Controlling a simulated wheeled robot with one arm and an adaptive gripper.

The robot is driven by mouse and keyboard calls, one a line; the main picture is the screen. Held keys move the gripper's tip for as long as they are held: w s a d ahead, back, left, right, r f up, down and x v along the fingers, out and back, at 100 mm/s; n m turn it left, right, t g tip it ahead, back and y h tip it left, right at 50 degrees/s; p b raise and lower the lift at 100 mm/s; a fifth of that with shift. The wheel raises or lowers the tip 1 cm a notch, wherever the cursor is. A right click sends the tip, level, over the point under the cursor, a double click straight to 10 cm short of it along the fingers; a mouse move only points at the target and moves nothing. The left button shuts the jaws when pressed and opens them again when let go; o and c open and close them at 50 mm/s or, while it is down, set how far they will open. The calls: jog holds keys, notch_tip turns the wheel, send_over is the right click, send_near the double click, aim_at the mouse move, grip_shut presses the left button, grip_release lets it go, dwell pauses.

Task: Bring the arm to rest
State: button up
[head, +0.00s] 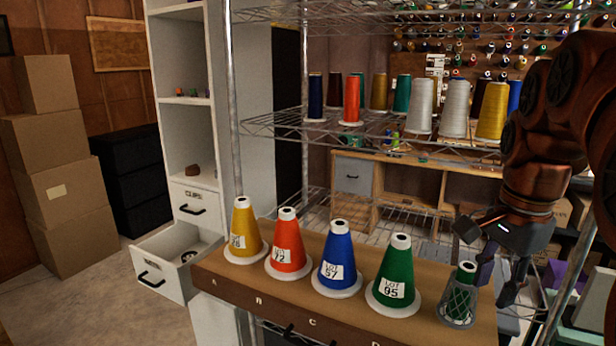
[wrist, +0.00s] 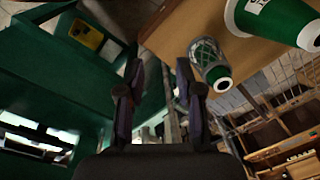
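My gripper (head: 498,281) hangs at the right end of the wooden board, beside a small green cone in a clear netted cup (head: 459,303). Its two dark fingers (wrist: 160,72) stand apart in the wrist view with nothing between them. The netted cup (wrist: 207,58) shows just right of the fingers there, apart from them. My brown arm fills the right side of the head view, bent downward.
The board (head: 300,312) bears yellow (head: 244,232), orange (head: 287,246), blue (head: 338,262) and green (head: 395,280) cones. A wire rack (head: 270,125) with more cones stands behind. An open drawer (head: 165,275) juts out left. Stacked boxes (head: 60,190) stand far left; the floor before them is clear.

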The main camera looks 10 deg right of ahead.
jog(key=s+a+f+n+g, duration=0.1)
jog(key=s+a+f+n, duration=0.5)
jog(key=a+f+n, duration=0.2)
jog(key=s+a+f+n+g, duration=0.1)
jog(key=s+a+f+n, duration=0.6)
jog(key=f, duration=0.5)
jog(key=shift+a+f+n+g, duration=0.3)
jog(key=shift+a+f+n, duration=0.1)
jog(key=shift+a+n, duration=0.35)
